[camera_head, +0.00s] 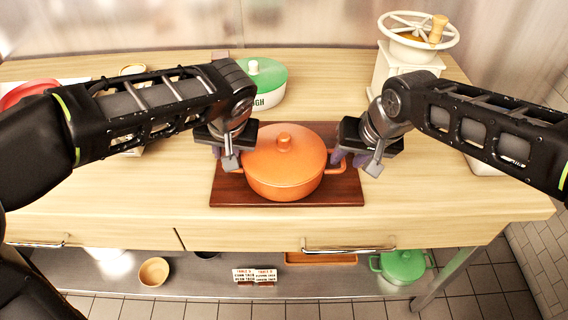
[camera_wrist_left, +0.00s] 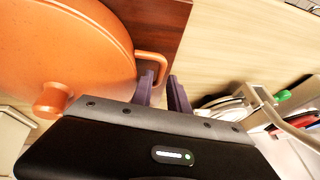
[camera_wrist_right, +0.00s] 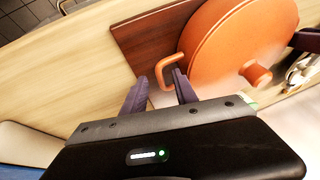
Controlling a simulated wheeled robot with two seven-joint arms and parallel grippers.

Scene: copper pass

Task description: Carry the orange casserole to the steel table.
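The orange casserole (camera_head: 285,165), lidded with a round knob, stands upright on a dark red-brown board (camera_head: 318,190) on the wooden counter. It has a loop handle at each side. My left gripper (camera_head: 230,158) is at its left handle; in the left wrist view the purple fingers (camera_wrist_left: 163,92) are apart, close to the handle (camera_wrist_left: 152,56). My right gripper (camera_head: 356,160) is at the right handle; in the right wrist view its fingers (camera_wrist_right: 160,92) are apart with the handle (camera_wrist_right: 166,72) near the gap. I cannot tell whether either touches. No separate steel table is identifiable.
A green-lidded white pot (camera_head: 266,82) stands behind the casserole, and a cream mill with a wheel (camera_head: 396,66) at the back right. A lower shelf holds a bowl (camera_head: 154,271), small signs (camera_head: 254,275) and a green pot (camera_head: 402,266). The counter's front strip is clear.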

